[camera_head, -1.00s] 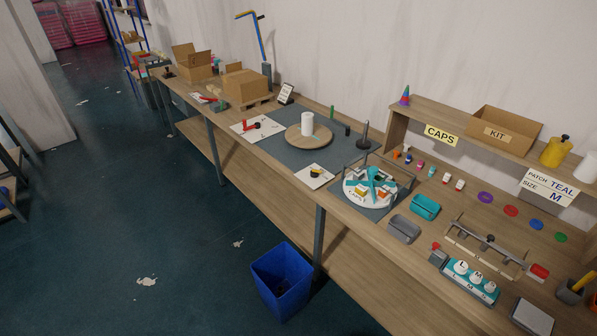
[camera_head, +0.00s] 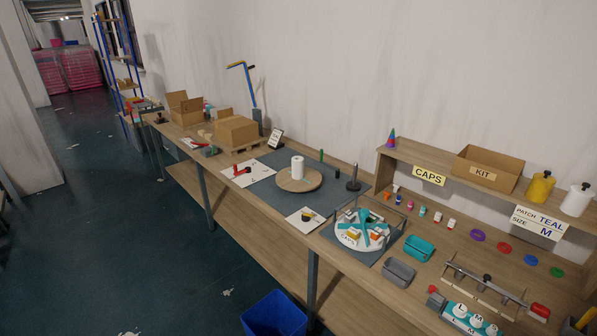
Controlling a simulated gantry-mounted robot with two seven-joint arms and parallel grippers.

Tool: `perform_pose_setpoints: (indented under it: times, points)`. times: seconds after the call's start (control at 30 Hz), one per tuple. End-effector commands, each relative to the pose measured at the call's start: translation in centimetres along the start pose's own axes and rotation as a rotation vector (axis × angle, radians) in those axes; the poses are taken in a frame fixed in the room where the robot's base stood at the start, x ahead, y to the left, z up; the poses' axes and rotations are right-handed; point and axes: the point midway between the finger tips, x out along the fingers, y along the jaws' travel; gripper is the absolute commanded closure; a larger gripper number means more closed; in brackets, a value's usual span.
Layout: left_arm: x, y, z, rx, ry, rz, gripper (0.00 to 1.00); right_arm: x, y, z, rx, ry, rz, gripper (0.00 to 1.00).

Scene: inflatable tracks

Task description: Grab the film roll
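A white upright roll (camera_head: 297,167), which looks like the film roll, stands on a round wooden board (camera_head: 312,184). The board lies on a dark grey mat (camera_head: 260,189) on the long wooden bench. Neither of my grippers shows in the view, so the roll stands free with nothing touching it that I can see.
A dark upright post (camera_head: 354,178) and a green stick (camera_head: 321,156) stand near the roll. White cards lie left (camera_head: 241,172) and in front (camera_head: 306,219) of it. A caged round tray (camera_head: 362,232) sits to the right. Cardboard boxes (camera_head: 237,130) stand at left. A blue bin (camera_head: 275,315) is on the floor.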

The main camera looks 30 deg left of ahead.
Motion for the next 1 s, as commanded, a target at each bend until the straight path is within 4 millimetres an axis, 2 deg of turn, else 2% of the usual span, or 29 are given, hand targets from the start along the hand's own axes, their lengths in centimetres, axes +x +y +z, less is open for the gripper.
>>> perform_pose_setpoints:
  times: [0.03,0.07,0.6,0.7,1.0]
  points:
    - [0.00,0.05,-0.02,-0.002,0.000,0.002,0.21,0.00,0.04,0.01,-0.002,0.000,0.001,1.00]
    - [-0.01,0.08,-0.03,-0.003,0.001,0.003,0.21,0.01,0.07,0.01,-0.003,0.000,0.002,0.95]
    - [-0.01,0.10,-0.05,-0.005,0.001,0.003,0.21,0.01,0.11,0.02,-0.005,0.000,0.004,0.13]
    - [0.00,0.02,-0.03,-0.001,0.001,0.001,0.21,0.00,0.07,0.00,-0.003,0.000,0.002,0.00]
    - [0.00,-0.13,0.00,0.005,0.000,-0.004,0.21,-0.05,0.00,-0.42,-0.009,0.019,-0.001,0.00]
